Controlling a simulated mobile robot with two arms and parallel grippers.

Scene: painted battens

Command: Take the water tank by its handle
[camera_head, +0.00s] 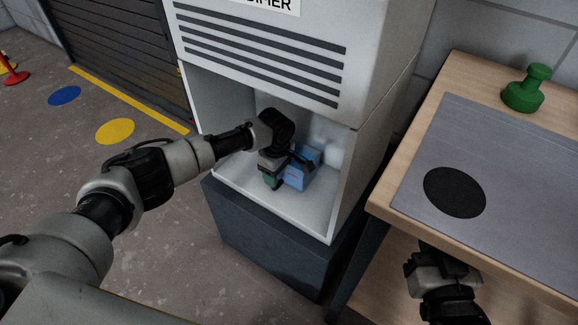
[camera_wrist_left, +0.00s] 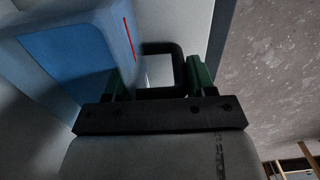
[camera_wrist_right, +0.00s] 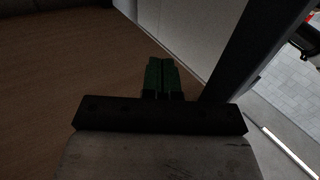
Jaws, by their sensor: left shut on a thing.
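The water tank (camera_head: 304,172) is a blue box standing in the open lower bay of the white machine. It also shows in the left wrist view (camera_wrist_left: 75,60), with a red line on its edge. Its handle (camera_wrist_left: 162,47) is a black loop at the tank's side. My left gripper (camera_head: 283,170) reaches into the bay and is shut on the handle; its green fingers (camera_wrist_left: 157,78) lie on either side of the loop. The tank's far side is hidden. My right gripper (camera_wrist_right: 161,76) is shut and empty, its fingers together near the table's edge.
The white machine (camera_head: 265,55) has slatted vents and stands on a dark base (camera_head: 265,240); its walls flank the bay. A wooden table (camera_head: 400,180) at the right carries a grey mat (camera_head: 500,160) with a black disc (camera_head: 454,192) and a green knobbed object (camera_head: 527,90). The left floor has free room.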

